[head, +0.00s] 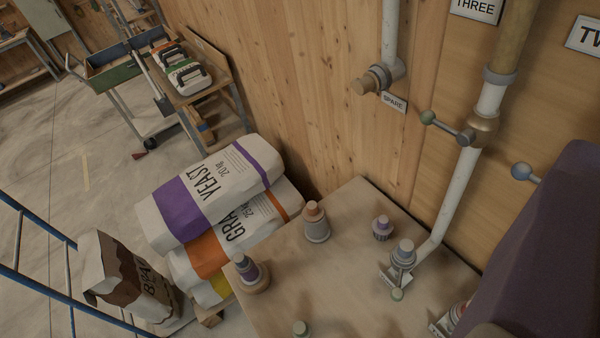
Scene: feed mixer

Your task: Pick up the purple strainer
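From this view I cannot tell for certain which is the strainer. My gripper is not visible, and nothing is seen touching either fitting.
A large dark purple shape (535,255) blocks the right side. The table's middle is clear.

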